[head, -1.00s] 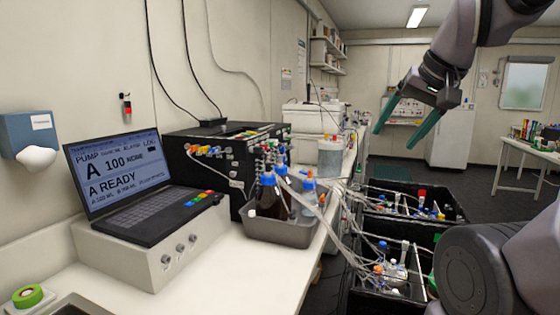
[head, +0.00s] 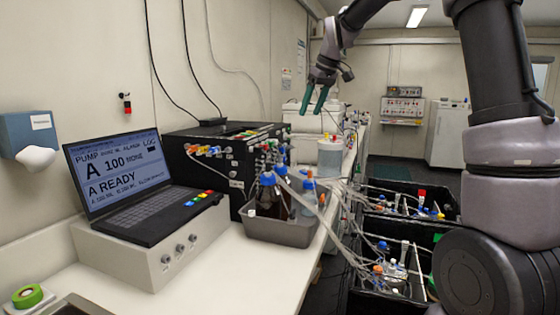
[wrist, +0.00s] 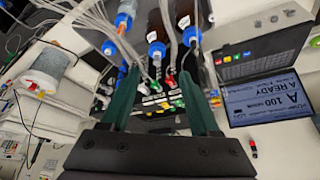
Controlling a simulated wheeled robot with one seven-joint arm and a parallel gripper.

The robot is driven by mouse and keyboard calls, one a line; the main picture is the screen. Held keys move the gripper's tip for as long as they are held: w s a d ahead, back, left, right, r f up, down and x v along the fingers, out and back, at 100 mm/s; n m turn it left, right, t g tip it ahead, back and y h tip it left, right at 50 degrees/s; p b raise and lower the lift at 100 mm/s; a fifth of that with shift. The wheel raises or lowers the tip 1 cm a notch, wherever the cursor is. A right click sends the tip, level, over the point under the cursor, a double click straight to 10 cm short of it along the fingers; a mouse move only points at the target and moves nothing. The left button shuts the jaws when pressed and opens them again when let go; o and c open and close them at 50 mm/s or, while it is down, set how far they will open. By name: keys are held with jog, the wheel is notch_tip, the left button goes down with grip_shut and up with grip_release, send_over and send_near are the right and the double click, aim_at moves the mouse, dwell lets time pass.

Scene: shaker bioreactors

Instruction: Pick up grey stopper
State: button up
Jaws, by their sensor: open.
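I cannot pick out a grey stopper with certainty in either view. My gripper (head: 312,112) is open and empty, with two green fingers pointing down, above the back of the bench in the head view. In the wrist view the fingers of my gripper (wrist: 160,75) are spread apart, with the black pump box and its coloured fittings seen between and beyond them. A grey tray (head: 280,233) on the bench holds brown bottles (head: 269,202) with blue caps and tubing. The blue caps (wrist: 157,50) also show in the wrist view.
A laptop (head: 135,190) on a beige control box (head: 150,260) stands at the left. The black pump box (head: 210,160) is against the wall. A clear container (head: 330,158) stands farther back. Tubes run from the bench to black bins (head: 400,232) at right.

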jog(key=w+a+f+n+g, duration=0.1)
jog(key=w+a+f+n, duration=0.2)
jog(key=w+a+f, duration=0.5)
send_near(280, 160)
jog(key=w+f, duration=0.1)
jog(key=shift+n, duration=0.3)
jog(key=x, duration=0.6)
jog(key=shift+w+a+r, duration=0.15)
jog(key=shift+w+a, duration=0.1)
grip_shut()
